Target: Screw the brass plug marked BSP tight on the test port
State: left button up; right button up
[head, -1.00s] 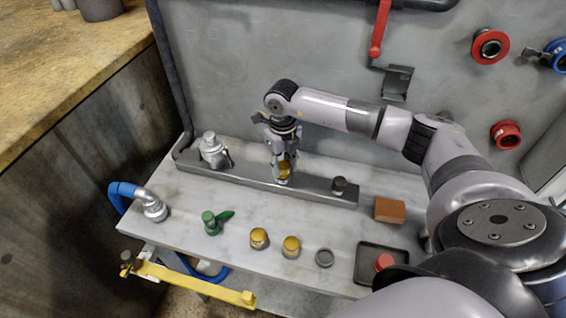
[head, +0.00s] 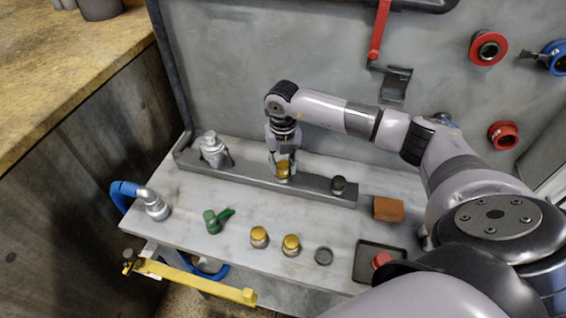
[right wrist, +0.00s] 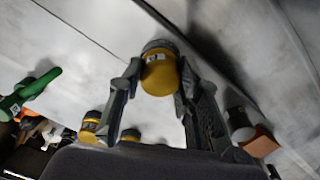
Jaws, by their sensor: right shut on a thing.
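A brass plug (head: 283,170) stands upright at the middle of the grey rail, where the test port is; it also shows large in the right wrist view (right wrist: 160,75), against a grey threaded-looking collar. Its small white label is too small to read. My right gripper (head: 283,176) reaches down from above, with its two fingers around the plug, shut on it. Whether the plug is fully seated cannot be told. Two more brass plugs, one left (head: 259,237) and one right (head: 291,245), stand on the bench in front. My left gripper is not in view.
On the rail are a silver fitting (head: 213,149) at left and a dark capped port (head: 338,186) at right. A green valve handle (head: 213,220), grey ring (head: 323,256), orange block (head: 388,209) and black tray (head: 366,262) lie on the bench. A panel stands behind.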

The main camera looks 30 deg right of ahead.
jog(key=shift+r+m+p, duration=0.15)
jog(key=shift+m+p, duration=0.35)
jog(key=shift+m, duration=0.7)
jog(key=shift+m+p, duration=0.3)
jog(key=shift+m, duration=0.8)
jog(key=shift+m, duration=0.3)
jog(key=m+p, duration=0.1)
jog(key=m, duration=0.2)
jog(key=shift+p, duration=0.3)
jog(key=shift+m, duration=1)
jog(key=o, duration=1.3)
